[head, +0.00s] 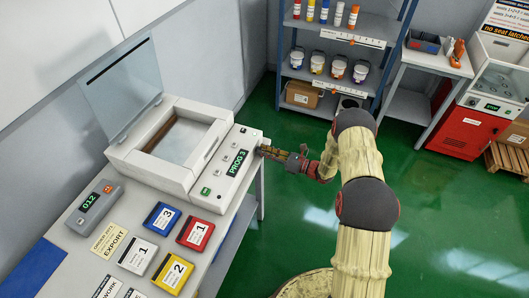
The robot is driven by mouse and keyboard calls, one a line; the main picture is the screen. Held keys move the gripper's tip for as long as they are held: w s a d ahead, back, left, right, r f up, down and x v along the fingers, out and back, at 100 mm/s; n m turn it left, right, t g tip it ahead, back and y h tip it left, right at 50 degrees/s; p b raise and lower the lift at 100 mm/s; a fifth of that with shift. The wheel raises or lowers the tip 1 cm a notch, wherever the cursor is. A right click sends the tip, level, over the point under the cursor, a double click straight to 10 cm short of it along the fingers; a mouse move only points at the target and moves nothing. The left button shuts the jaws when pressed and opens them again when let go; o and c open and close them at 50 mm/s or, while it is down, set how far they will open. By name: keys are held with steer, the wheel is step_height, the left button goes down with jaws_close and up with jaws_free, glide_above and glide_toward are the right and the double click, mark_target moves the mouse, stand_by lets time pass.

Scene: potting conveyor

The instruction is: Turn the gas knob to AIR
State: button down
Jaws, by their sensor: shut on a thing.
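A white chamber machine (190,188) with its clear lid raised stands on the bench. Its front panel shows a green display (238,162) reading "PROG 3", with several buttons beside it. My gripper (264,150) reaches in from the right to the far right end of this panel. Its fingers are shut on the gas knob there. The fingers cover most of the knob, so its pointer and the AIR mark cannot be made out.
On the bench in front of the machine lie a grey "012" device (94,207), an EXPORT card (110,240) and several numbered coloured blocks. A shelf rack (335,50) with pots and bottles stands behind. Green floor is open to the right of the bench.

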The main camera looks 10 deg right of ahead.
steer(key=shift+n, duration=0.3)
steer(key=shift+w+d+f+n+y+b, duration=0.1)
steer(key=shift+n+y+b, duration=0.15)
steer(key=shift+n+b, duration=3.9)
steer(key=shift+f+n+y+b, duration=0.1)
steer(key=shift+n+y+b, duration=0.15)
steer(key=shift+n+b, duration=3.85)
steer(key=shift+r+n+p, duration=0.1)
steer(key=shift+n+p, duration=0.5)
steer(key=shift+n, duration=0.25)
steer(key=c, duration=1.9)
jaws_free()
steer(key=shift+d, duration=0.1)
